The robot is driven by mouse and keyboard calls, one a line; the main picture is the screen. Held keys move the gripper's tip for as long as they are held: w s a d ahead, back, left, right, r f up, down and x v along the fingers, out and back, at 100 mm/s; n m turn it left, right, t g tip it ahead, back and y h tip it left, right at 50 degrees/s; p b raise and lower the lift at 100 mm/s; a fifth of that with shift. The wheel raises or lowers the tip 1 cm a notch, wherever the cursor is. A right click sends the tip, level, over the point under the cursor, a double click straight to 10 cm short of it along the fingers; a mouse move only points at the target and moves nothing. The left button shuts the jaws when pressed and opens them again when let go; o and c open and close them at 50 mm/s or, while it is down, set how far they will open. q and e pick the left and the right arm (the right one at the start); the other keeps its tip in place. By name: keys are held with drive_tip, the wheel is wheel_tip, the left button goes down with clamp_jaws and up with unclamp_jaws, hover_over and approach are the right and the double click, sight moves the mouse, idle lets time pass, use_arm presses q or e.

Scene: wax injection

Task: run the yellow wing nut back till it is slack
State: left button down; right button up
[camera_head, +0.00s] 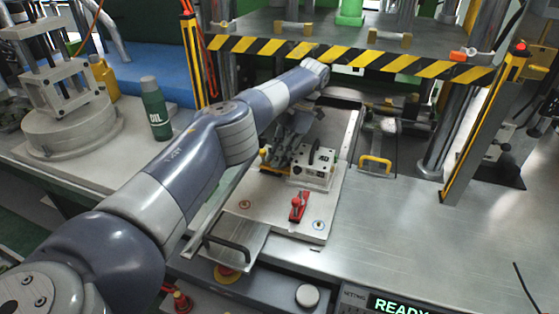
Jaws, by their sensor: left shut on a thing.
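My left arm reaches in from the left, and my left gripper (283,152) points down at the mould (314,172) on the light plate. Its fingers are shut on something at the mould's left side. A small bit of yellow (264,154) shows beside the fingertips and looks like part of the yellow wing nut. The fingers hide most of it, so its wings and its thread cannot be made out. The mould is a pale metal block with a dark arched handle. My right gripper is not in view.
A red toggle clamp (298,206) sits on the plate in front of the mould. A yellow handle (375,164) stands to the right. A black-and-yellow striped bar (350,54) crosses above. A green oil bottle (155,108) stands at left. The table at right is clear.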

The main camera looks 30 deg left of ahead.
use_arm(q)
drive_tip(key=shift+f+n+b, duration=0.15)
drive_tip(key=shift+n+b, duration=0.35)
drive_tip(key=shift+n, duration=0.1)
idle(0.3)
